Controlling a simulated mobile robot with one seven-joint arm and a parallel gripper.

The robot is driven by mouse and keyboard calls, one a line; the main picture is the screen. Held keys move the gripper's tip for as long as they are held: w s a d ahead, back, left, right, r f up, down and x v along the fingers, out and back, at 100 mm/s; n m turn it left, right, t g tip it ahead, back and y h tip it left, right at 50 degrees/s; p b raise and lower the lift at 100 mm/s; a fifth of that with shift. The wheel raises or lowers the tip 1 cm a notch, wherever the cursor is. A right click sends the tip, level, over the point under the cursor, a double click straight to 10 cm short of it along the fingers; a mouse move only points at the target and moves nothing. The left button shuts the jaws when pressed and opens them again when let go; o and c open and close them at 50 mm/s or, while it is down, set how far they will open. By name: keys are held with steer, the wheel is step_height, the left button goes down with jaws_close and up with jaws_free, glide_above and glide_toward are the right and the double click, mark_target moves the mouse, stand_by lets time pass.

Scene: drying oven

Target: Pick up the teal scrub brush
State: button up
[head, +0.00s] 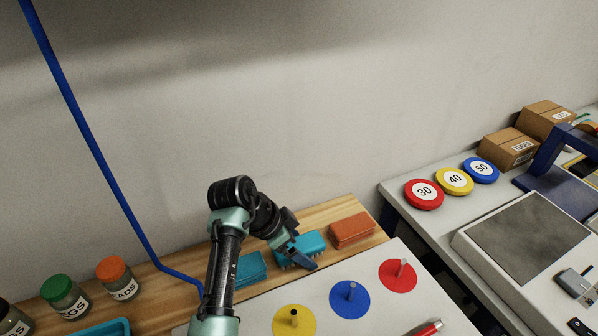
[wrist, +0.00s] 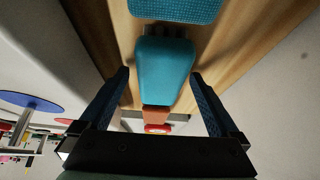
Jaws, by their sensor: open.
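The teal scrub brush (head: 309,240) lies on the wooden shelf, between a flat teal pad (head: 251,267) and an orange block (head: 351,230). My gripper (head: 296,254) is at the brush and hides part of it in the head view. In the wrist view, my gripper (wrist: 160,76) is open, with one dark blue finger on each side of the brush (wrist: 165,68). A gap shows between each finger and the brush. The textured teal pad (wrist: 175,10) is at the top of that view, and the orange block (wrist: 156,114) shows below the brush.
The wall (head: 300,130) rises behind the shelf. Jars with green (head: 56,288) and orange (head: 110,268) lids stand at the left. A white board (head: 440,300) with yellow, blue and red pegged discs lies in front. A table with boxes is at the right.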

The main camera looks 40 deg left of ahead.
mark_target(299, 244)
steer(key=shift+f, duration=0.1)
steer(key=c, duration=1.5)
step_height(299, 244, up, 11)
steer(key=shift+f, duration=0.2)
